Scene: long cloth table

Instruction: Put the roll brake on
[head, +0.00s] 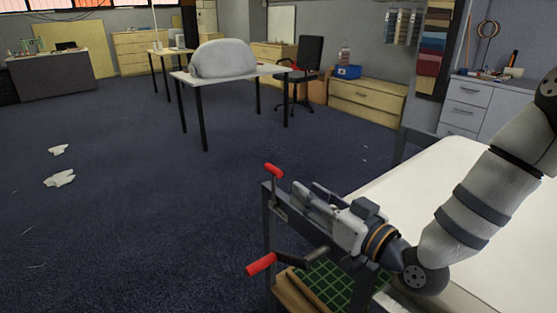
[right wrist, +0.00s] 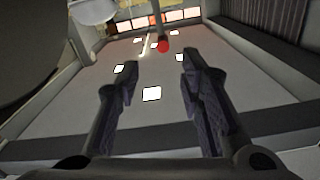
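A lever with a red grip (head: 274,171) stands up at the near left corner of the cloth table. A dark crank with a red handle (head: 261,264) sticks out lower down; I cannot tell for sure which one is the roll brake. My right gripper (head: 310,193) is just right of the upper red grip, its fingers pointing left toward it. In the right wrist view the gripper (right wrist: 158,57) is open and empty. A red knob (right wrist: 163,46) on a dark rod shows near the gap between the fingertips, apparently beyond them. My left gripper is not in view.
The white cloth table (head: 440,165) lies under and behind my right arm. A green gridded mat (head: 328,284) is below the gripper. Open blue floor (head: 130,200) lies to the left, with white scraps (head: 60,179). A desk with a grey cover (head: 225,60) stands farther back.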

